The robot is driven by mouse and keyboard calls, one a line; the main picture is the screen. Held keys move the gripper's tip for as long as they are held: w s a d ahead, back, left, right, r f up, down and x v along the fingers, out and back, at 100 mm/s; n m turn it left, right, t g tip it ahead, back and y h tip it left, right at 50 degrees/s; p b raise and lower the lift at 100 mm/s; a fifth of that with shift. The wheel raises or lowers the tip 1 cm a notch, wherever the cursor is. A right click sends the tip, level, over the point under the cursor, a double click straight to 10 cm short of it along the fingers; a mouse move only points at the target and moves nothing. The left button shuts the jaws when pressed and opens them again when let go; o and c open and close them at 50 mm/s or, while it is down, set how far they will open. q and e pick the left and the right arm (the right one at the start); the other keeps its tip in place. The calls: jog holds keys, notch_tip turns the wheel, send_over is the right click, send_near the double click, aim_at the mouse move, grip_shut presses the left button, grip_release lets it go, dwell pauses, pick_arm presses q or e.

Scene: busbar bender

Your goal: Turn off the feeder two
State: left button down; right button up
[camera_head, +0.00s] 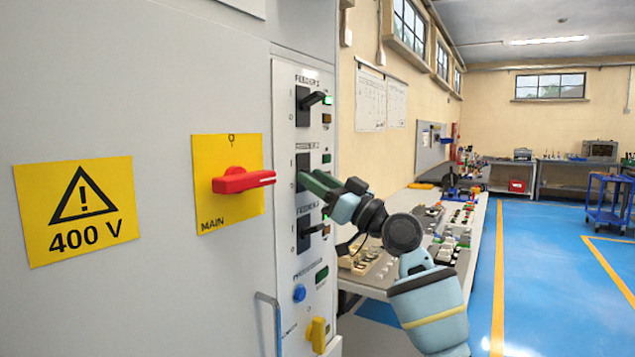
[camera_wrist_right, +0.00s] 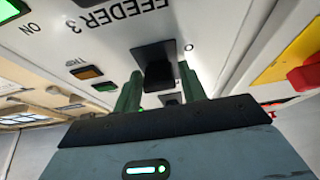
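The feeder two switch (camera_head: 303,163) is the middle black switch on the panel's control strip. In the head view my right gripper (camera_head: 314,183) is at it and hides its handle. In the right wrist view the black feeder two handle (camera_wrist_right: 158,72) lies between the two green fingers of my right gripper (camera_wrist_right: 160,90). The fingers are apart, with gaps showing beside the handle. Feeder two's green lamp (camera_head: 326,158) looks dark, and it also looks dim in the wrist view (camera_wrist_right: 105,87). My left gripper is not in view.
The feeder one switch (camera_head: 313,98) is above and the feeder three switch (camera_head: 310,231) below; their green lamps look lit. A red main handle (camera_head: 243,180) is to the left. A blue button (camera_head: 299,292) and yellow knob (camera_head: 316,334) are lower. A bench (camera_head: 475,235) stands behind my right arm.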

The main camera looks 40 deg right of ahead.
jog(key=shift+o, duration=1)
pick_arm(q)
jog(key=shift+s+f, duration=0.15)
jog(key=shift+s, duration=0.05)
pick_arm(e)
jog(key=shift+s+d+f, duration=0.1)
jog(key=shift+s, duration=0.05)
pick_arm(q)
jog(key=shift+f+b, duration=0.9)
jog(key=shift+b, duration=0.2)
pick_arm(e)
jog(key=v, duration=0.7)
jog(key=shift+s, duration=0.25)
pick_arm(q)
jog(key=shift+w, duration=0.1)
pick_arm(e)
jog(key=shift+d, duration=0.1)
